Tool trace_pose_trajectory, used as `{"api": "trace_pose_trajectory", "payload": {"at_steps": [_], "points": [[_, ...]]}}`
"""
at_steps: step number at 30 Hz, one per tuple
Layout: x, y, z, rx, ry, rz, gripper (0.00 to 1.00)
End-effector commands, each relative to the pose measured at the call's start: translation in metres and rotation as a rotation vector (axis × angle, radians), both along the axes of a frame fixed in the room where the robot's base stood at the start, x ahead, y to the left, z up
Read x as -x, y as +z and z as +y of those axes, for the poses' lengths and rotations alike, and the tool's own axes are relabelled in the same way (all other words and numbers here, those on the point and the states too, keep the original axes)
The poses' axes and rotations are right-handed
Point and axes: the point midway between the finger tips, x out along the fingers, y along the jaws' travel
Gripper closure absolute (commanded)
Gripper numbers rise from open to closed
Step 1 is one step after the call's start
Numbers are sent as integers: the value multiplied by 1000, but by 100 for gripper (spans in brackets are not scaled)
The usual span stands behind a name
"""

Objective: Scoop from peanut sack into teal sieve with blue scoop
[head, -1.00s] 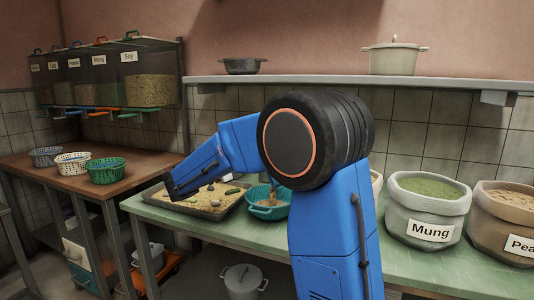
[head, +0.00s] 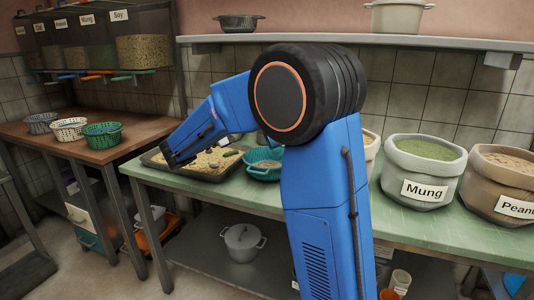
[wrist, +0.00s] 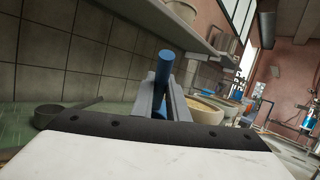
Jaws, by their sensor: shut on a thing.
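In the wrist view, the grey fingers of my gripper (wrist: 160,98) are closed around the blue scoop's (wrist: 164,68) handle, which stands up between them. The scoop's bowl is hidden. In the head view my blue arm reaches left, and neither the fingers nor the scoop can be made out. The teal sieve (head: 262,172) sits on the green table, partly behind my arm; its contents cannot be told. The peanut sack (head: 490,203) stands at the far right of the table, full of tan nuts, its label cut off by the picture edge.
The mung sack (head: 408,170) stands left of the peanut sack, with another sack partly hidden behind my arm. A shallow tray (head: 215,178) lies left of the sieve. Several baskets stand on the brown table (head: 105,148). A shelf (head: 390,48) runs above the green table.

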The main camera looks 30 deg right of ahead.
Motion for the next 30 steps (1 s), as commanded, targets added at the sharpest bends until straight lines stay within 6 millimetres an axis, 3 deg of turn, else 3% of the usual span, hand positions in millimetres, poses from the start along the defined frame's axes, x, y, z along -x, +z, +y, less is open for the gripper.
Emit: {"api": "trace_pose_trajectory", "payload": {"at_steps": [22,30], "points": [[0,29,0,0,0,0,100],[0,30,0,0,0,0,100]]}}
